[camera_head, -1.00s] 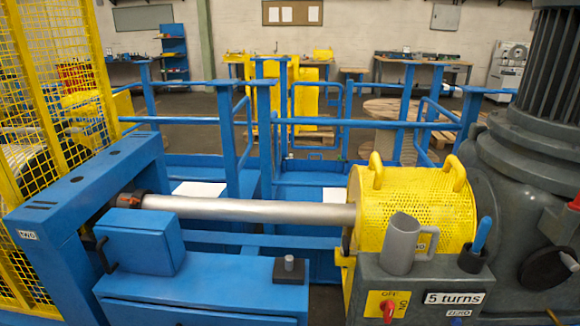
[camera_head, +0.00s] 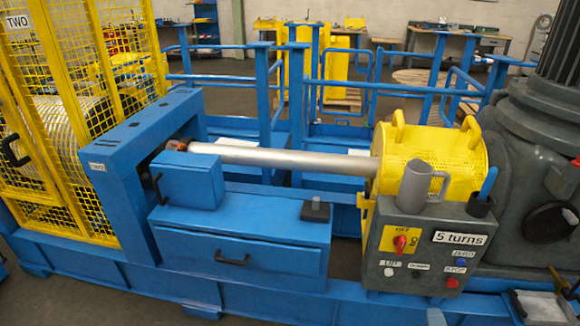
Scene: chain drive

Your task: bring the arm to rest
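Neither of my grippers can be made out in the head view. The chain drive machine stands in front of me: a bare metal shaft (camera_head: 290,158) runs from the blue frame (camera_head: 110,165) on the left to a yellow perforated guard (camera_head: 425,155) on the right. A grey control box (camera_head: 385,265) carries a red switch (camera_head: 400,243), several buttons and a "5 turns" label. A grey jug (camera_head: 412,188) stands upright on the box beside a dark cup (camera_head: 479,207) with a blue-handled tool in it.
A yellow mesh cage (camera_head: 75,120) closes off the left side. A blue drawer unit (camera_head: 230,250) with a small dark block (camera_head: 316,210) on top sits low in the middle. A large grey motor housing (camera_head: 530,150) fills the right. Blue railings and workbenches stand behind.

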